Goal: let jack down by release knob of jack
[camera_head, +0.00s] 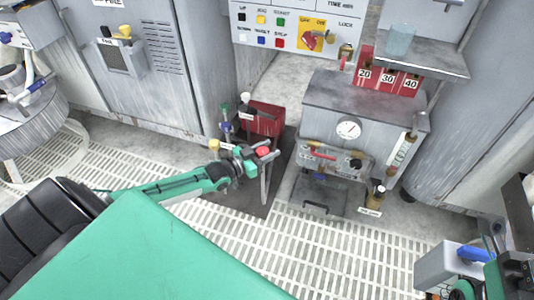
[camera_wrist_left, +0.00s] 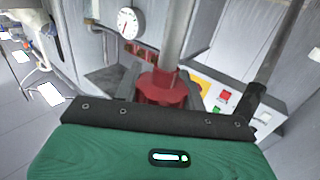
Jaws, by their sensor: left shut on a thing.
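The red jack (camera_head: 265,117) stands on a dark mat behind my left gripper in the head view. My left gripper (camera_head: 265,153) is shut on a small red knob (camera_head: 263,151), which I take to be the release knob. In the left wrist view the red knob (camera_wrist_left: 163,88) sits between the two dark fingers (camera_wrist_left: 162,98), with a grey rod rising from it. A thin pale bar stands below the gripper in the head view. The side of the knob behind the fingers is hidden. My right gripper does not clearly show.
A grey machine with a gauge (camera_head: 348,129) stands right of the jack, with red numbered blocks (camera_head: 387,78) behind. A small brown bottle (camera_head: 377,197) stands near its front. A button panel (camera_head: 290,28) is at the back. The slatted floor (camera_head: 300,240) in front is clear.

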